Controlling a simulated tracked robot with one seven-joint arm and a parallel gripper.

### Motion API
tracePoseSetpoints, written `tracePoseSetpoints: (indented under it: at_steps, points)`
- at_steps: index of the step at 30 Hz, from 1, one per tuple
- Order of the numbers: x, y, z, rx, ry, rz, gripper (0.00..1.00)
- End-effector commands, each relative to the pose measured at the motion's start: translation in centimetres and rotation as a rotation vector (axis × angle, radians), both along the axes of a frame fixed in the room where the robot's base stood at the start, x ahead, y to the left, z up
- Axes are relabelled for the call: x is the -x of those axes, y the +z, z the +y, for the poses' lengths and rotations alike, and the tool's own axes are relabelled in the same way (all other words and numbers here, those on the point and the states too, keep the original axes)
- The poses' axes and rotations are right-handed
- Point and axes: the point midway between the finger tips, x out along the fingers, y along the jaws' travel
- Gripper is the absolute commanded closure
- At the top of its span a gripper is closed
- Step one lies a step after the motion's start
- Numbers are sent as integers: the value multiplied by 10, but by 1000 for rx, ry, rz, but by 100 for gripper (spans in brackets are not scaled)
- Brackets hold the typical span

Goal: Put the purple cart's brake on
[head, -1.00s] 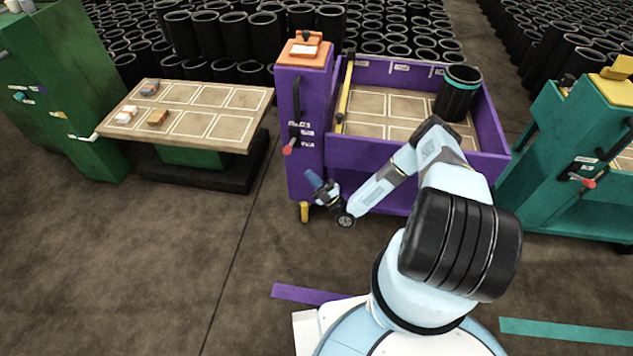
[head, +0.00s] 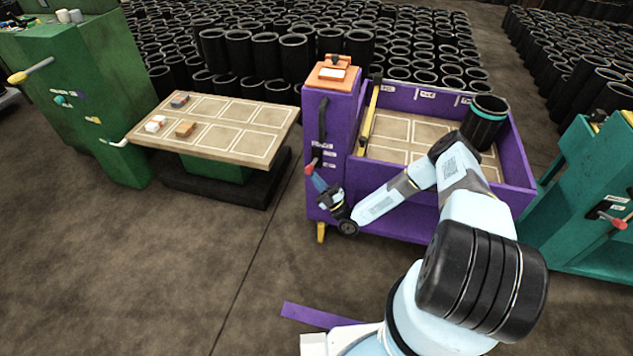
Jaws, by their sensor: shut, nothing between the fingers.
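The purple cart (head: 515,165) stands in the middle right, with a tall purple column at its left end. On the column's front is a lever with a red knob (head: 311,168), beside small white labels. A black handle (head: 322,118) is above it. My gripper (head: 317,181) points up and left, just below the red knob. It is shut and holds nothing I can see. I cannot tell whether its tips touch the lever. A yellow part (head: 320,232) shows at the column's foot. The label text is too small to read.
A black sleeve with a teal band (head: 484,122) stands in the cart's tray. A low table (head: 230,138) with small blocks is at left, near a green cabinet (head: 105,150). A teal cart (head: 575,200) is at right.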

Motion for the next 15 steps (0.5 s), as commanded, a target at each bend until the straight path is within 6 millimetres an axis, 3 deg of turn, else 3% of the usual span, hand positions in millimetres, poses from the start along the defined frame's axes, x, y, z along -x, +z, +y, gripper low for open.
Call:
tracePoseSetpoints:
  at_steps: [15]
  points:
    - [-3, 22, -2, -70, -1, 191, 100]
